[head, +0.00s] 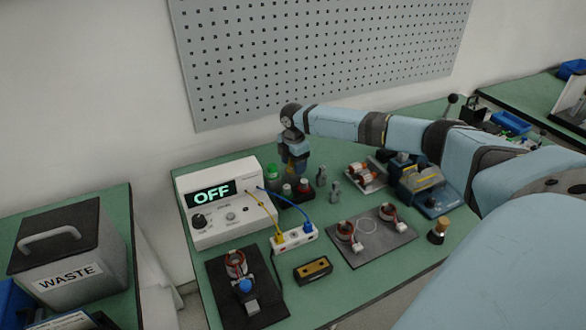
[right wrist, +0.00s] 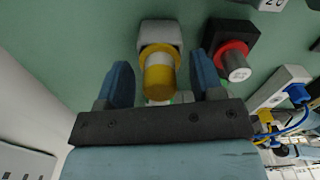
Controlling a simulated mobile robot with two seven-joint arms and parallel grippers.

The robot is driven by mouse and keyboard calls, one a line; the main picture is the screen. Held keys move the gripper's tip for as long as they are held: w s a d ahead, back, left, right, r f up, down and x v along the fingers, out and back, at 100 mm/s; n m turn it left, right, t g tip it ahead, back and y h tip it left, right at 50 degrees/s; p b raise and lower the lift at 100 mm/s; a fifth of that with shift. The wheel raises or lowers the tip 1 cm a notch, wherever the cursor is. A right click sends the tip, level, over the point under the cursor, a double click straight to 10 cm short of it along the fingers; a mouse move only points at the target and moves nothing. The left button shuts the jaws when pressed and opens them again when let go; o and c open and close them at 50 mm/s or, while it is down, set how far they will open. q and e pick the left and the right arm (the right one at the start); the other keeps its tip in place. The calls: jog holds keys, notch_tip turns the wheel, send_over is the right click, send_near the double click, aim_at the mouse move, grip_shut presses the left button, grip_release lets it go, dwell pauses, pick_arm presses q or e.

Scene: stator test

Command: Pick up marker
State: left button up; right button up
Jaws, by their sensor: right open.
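A short yellow and white cylinder with a yellow collar (right wrist: 160,80), on a grey square base (right wrist: 160,33), is probably the marker; I cannot tell for certain. In the right wrist view it stands between the two blue fingers of my right gripper (right wrist: 160,64), which is open with space at both sides. My left gripper is not in view.
A red-ringed silver knob on a black block (right wrist: 234,66) stands close to the right finger. A white tester reading OFF (head: 226,203) is left of the gripper. A white socket strip (head: 294,239) with yellow and blue cables lies in front. A pegboard (head: 310,55) hangs behind.

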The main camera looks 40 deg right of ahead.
jog(key=shift+f, duration=0.1)
jog(key=c, duration=0.8)
jog(key=shift+o, duration=0.2)
